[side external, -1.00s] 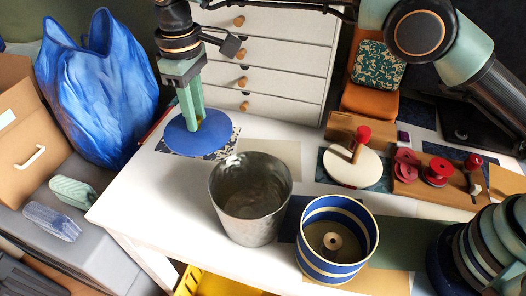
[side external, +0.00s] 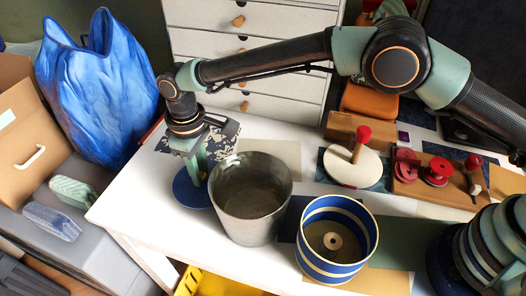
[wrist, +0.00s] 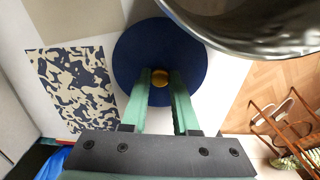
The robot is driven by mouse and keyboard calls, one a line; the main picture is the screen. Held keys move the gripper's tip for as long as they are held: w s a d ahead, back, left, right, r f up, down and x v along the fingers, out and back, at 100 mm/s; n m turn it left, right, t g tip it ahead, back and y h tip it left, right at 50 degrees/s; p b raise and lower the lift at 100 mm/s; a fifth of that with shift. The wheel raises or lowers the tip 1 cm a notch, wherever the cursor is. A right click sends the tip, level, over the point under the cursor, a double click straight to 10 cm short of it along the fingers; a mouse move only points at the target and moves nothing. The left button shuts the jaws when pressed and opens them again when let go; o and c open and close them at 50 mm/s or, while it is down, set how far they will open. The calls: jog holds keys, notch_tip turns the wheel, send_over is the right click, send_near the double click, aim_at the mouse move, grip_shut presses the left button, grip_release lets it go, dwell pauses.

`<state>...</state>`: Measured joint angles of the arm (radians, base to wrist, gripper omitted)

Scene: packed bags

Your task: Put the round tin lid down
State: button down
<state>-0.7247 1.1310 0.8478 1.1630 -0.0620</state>
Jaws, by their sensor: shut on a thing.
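The round tin lid (side external: 187,192) is a flat dark blue disc with a small brass knob. It also shows in the wrist view (wrist: 160,45). My gripper (wrist: 160,78) points down with its green fingers on either side of the knob (wrist: 160,76), shut on it. In the side view my gripper (side external: 200,178) and the lid are at the left of the white table, just left of the metal bucket. The lid is low over the white tabletop; I cannot tell whether it touches it. My fingers hide part of the lid.
The metal bucket (side external: 250,215) stands close to the lid's right. A blue-and-cream striped tin (side external: 337,265) stands open beyond it. A patterned mat (side external: 222,130) lies behind the gripper. A white disc (side external: 345,172) and red spools (side external: 437,172) are farther right. Bare table (side external: 130,205) lies to the left.

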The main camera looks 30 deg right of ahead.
jog(key=shift+s+a+f, duration=0.25)
jog(key=shift+s+a, duration=0.1)
jog(key=shift+s, duration=0.05)
jog(key=shift+f, duration=0.3)
jog(key=shift+f, duration=0.15)
jog(key=c, duration=0.7)
grip_release()
